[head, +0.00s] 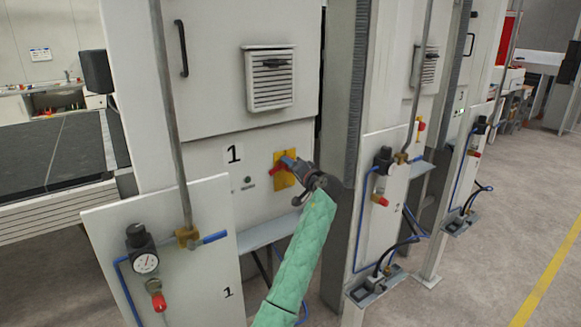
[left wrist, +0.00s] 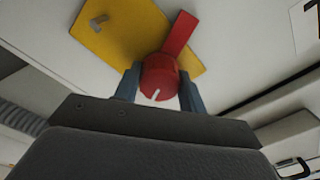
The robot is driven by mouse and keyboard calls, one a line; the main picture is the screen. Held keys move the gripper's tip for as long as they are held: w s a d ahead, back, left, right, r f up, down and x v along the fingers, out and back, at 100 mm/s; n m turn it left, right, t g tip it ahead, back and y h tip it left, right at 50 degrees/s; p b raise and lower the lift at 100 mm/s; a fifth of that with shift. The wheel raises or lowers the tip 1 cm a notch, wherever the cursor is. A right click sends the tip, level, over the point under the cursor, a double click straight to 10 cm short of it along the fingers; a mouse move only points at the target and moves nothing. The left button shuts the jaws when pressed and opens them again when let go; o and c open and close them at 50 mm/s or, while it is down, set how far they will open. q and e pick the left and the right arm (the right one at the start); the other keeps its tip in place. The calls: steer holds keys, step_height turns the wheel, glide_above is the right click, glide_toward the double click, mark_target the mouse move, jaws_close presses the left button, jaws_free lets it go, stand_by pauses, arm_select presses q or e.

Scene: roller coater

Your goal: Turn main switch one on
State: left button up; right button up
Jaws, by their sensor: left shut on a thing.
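Main switch one is a red rotary knob (head: 275,168) with a lever-like handle, on a yellow plate (head: 283,182) on the cabinet beside a large "1". My left gripper (head: 288,163) reaches it from the right, its arm in a green sleeve. In the left wrist view, the two blue-grey fingers of the gripper (left wrist: 158,92) sit on either side of the red knob (left wrist: 158,75), shut on it. The knob's handle points up and to the right there, and a white line marks its face. The yellow plate (left wrist: 115,35) shows behind it. My right gripper is out of view.
A lower white panel (head: 190,265) with a gauge (head: 146,262) and a blue-handled valve (head: 214,237) stands at front left. A steel column (head: 345,110) rises close to the right. Open floor lies at far right.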

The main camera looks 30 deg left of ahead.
arm_select(q)
steer(key=shift+r+m+p, duration=0.1)
steer(key=shift+m+p, duration=0.3)
steer(key=shift+m, duration=1.5)
steer(key=shift+m+p, duration=0.3)
steer(key=shift+p, duration=0.05)
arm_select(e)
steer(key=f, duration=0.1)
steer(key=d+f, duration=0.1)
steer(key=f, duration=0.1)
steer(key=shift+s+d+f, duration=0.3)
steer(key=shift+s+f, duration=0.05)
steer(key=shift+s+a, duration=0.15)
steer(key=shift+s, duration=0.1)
arm_select(q)
steer(key=o, duration=0.8)
steer(key=shift+o, duration=0.9)
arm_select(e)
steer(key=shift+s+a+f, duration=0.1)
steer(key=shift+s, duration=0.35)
arm_select(q)
steer(key=shift+d, duration=0.15)
